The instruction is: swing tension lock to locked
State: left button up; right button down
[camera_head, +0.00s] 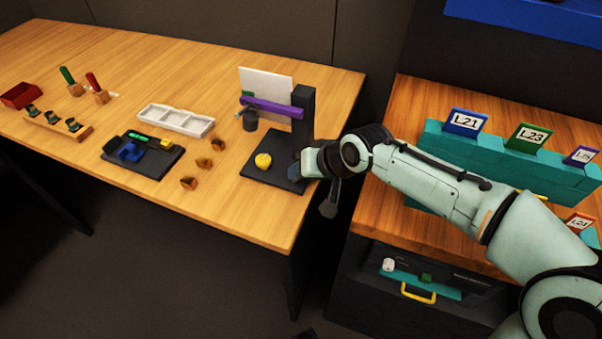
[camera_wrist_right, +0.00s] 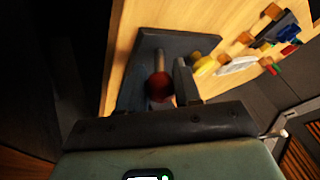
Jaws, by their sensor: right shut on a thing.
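A lever with a red knob (camera_wrist_right: 160,87) shows in the right wrist view, on a short metallic rod; it appears to be the tension lock. My right gripper (camera_wrist_right: 163,90) is shut on the red knob. In the head view my right gripper (camera_head: 304,168) is at the right edge of the black stand's base (camera_head: 262,174) and hides the lever. The stand has a dark post (camera_head: 303,115) and a purple bar (camera_head: 272,106). A yellow ball-like piece (camera_head: 263,160) sits on the base. I cannot tell the lock's setting. My left gripper is not in view.
A white sectioned tray (camera_head: 176,121), several small brown blocks (camera_head: 203,162) and a black panel (camera_head: 143,155) lie left of the stand. A second table (camera_head: 480,103) with labelled teal holders (camera_head: 515,165) stands at the right. Bare wood lies in front of the stand.

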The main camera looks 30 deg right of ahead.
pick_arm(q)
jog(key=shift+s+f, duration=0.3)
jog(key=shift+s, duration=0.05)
pick_arm(e)
jog(key=c, duration=0.9)
grip_release()
jog(key=shift+o, duration=0.2)
jog(key=shift+s+r, duration=0.1)
pick_arm(q)
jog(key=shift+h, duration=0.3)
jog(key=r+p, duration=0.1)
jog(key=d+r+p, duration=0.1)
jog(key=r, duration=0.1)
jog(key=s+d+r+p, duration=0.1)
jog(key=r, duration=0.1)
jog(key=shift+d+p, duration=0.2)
jog(key=shift+p, duration=0.15)
pick_arm(e)
jog(key=v, duration=1.3)
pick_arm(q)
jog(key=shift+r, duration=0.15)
pick_arm(e)
jog(key=shift+s+d, duration=0.1)
